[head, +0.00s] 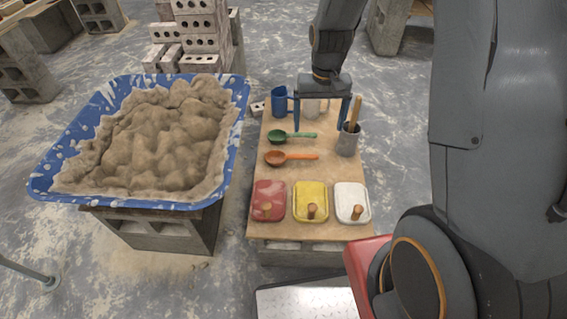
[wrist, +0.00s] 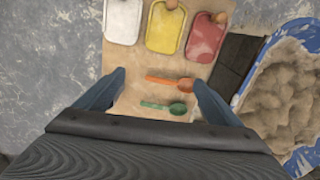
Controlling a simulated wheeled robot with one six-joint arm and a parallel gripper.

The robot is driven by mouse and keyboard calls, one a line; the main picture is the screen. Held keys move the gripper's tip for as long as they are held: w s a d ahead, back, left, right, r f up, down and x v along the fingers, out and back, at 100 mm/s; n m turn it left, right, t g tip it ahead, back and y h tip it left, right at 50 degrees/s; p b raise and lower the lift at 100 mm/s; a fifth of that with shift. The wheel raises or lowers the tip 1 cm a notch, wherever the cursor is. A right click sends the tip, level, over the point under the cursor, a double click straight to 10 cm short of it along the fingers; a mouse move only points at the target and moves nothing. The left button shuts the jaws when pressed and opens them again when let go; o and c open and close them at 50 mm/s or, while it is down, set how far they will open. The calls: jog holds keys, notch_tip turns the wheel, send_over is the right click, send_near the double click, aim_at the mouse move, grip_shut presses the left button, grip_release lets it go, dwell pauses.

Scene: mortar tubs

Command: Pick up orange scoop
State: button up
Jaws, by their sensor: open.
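The orange scoop (head: 290,157) lies flat on the wooden board (head: 328,225) in the head view, its bowl to the left and its handle to the right. In the wrist view the orange scoop (wrist: 168,81) lies ahead of the fingers, bowl to the right. The green scoop (head: 290,136) lies parallel behind it; in the wrist view the green scoop (wrist: 165,106) shows between the fingers. My gripper (head: 322,124) is open and empty, above the far part of the board. Its two fingers also show wide apart in the wrist view (wrist: 160,84).
A blue mortar tub (head: 235,130) stands left.

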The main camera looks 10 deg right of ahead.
jog(key=b, duration=0.4)
send_over(305, 155)
jog(key=shift+m, duration=0.4)
jog(key=f, duration=2)
jog(key=shift+s, duration=0.25)
jog(key=shift+w+d+f, duration=0.1)
jog(key=shift+w+f, duration=0.05)
jog(key=shift+f, duration=1.8)
jog(key=shift+w+f, duration=0.15)
jog(key=shift+f, duration=1.75)
jog(key=shift+r, duration=0.1)
jog(key=c, duration=1.4)
